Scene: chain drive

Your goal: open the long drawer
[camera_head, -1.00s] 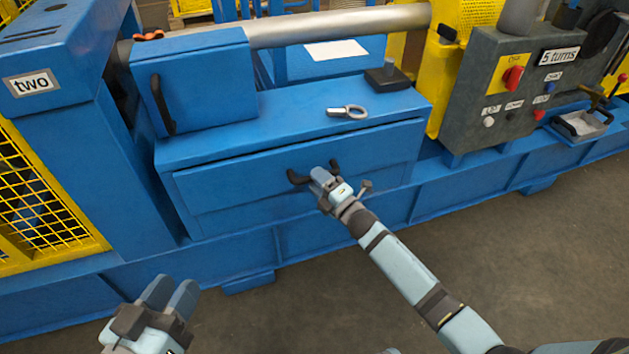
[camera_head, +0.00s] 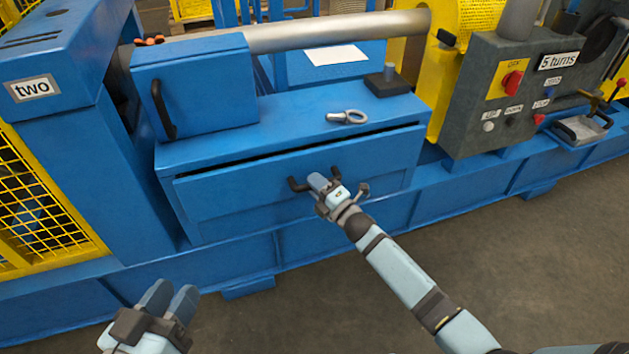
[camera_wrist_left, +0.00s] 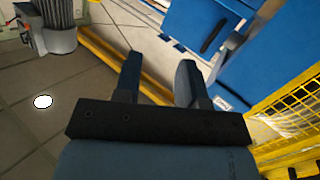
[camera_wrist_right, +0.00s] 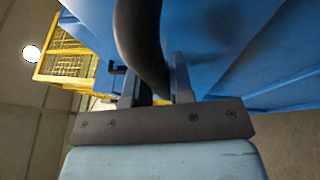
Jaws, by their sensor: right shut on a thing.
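The long drawer (camera_head: 240,188) is a wide blue front in the blue bench, with a dark gap along its top edge. Its black handle (camera_head: 298,184) is at the middle of the front. My right gripper (camera_head: 318,182) is shut on this handle. In the right wrist view the dark curved handle (camera_wrist_right: 142,40) runs between the fingers of my right gripper (camera_wrist_right: 157,85). My left gripper (camera_head: 168,300) is open and empty in front of the machine at the lower left. It also shows open in the left wrist view (camera_wrist_left: 158,80).
A smaller blue box (camera_head: 205,85) with a black handle stands on the bench top. A metal ring-ended part (camera_head: 347,117) and a dark block with a post (camera_head: 388,82) lie there too. A grey control panel (camera_head: 505,95) is at the right. The floor in front is clear.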

